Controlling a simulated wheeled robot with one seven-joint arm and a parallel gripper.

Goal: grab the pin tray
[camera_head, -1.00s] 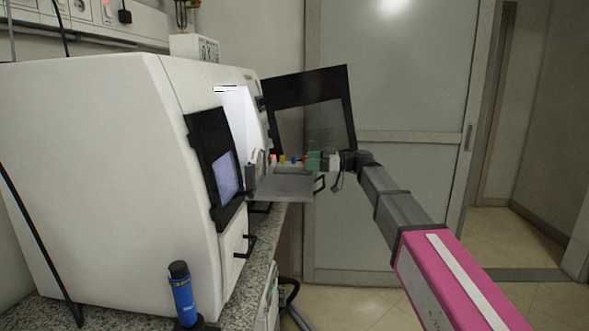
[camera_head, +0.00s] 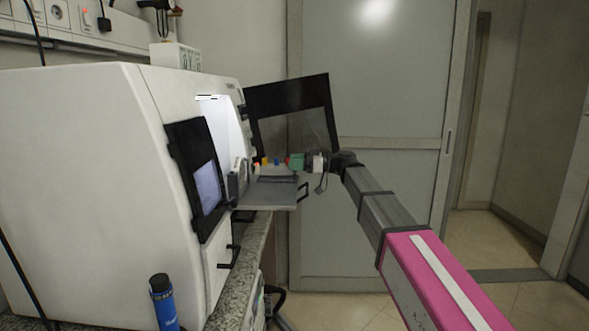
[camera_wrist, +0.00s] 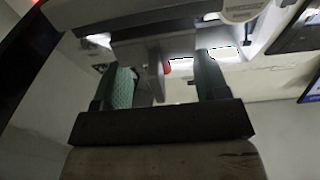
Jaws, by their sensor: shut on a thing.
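The pin tray shows in the head view as a small row of coloured pins (camera_head: 276,161), with yellow, blue and red pieces, just above the grey shelf of the white machine. My gripper (camera_head: 297,161), with green finger pads, is at the right end of this row. In the wrist view my gripper (camera_wrist: 162,80) has its two fingers on either side of a grey part of the pin tray (camera_wrist: 154,72), and it is shut on it. A red piece shows beside that part. The tray's underside and far end are hidden.
The white machine (camera_head: 80,150) stands on a granite counter (camera_head: 248,255). Its grey shelf (camera_head: 268,193) juts out under the pins. An open dark-framed door panel (camera_head: 290,95) stands behind. A blue bottle (camera_head: 165,303) is at the front. The floor at right is clear.

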